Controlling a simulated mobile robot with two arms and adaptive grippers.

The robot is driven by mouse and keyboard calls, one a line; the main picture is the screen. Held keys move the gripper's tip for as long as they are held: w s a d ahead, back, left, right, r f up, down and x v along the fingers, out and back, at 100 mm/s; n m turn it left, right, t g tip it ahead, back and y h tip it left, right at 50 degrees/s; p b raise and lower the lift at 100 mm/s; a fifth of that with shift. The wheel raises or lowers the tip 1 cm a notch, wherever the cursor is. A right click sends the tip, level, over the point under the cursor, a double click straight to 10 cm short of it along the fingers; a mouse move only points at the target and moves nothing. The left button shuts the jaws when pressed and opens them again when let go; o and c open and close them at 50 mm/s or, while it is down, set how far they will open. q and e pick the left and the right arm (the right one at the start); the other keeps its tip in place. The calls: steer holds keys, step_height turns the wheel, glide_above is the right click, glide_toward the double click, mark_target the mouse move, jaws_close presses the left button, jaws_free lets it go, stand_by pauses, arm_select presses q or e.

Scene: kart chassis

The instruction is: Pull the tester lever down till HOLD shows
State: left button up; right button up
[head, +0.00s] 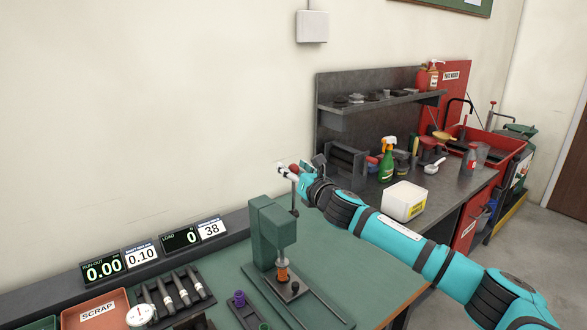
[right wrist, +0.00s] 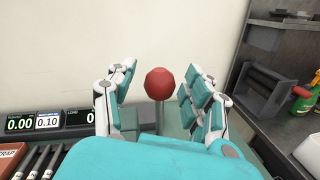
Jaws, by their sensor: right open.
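The tester (head: 262,225) is a green press on the green bench, with an orange part (head: 283,272) under its ram. Its lever (head: 294,200) stands up at the right side, topped by a red ball knob (right wrist: 159,84). My right gripper (head: 291,171) is at the top of the lever, open. In the right wrist view the knob sits between the spread fingers, with a gap on both sides. The load display (head: 181,240) reads 0, beside a card reading 38. No HOLD sign shows. My left gripper is not in view.
A run-out display (head: 103,269) reads 0.00. A red scrap tray (head: 92,312) and several dark cylinders (head: 178,290) lie at the left. On the right, a grey bench holds a white tub (head: 404,201) and a green spray bottle (head: 386,162). The green bench's right part is clear.

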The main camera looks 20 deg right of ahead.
steer(key=c, duration=1)
jaws_close()
steer(key=shift+w+f, duration=0.1)
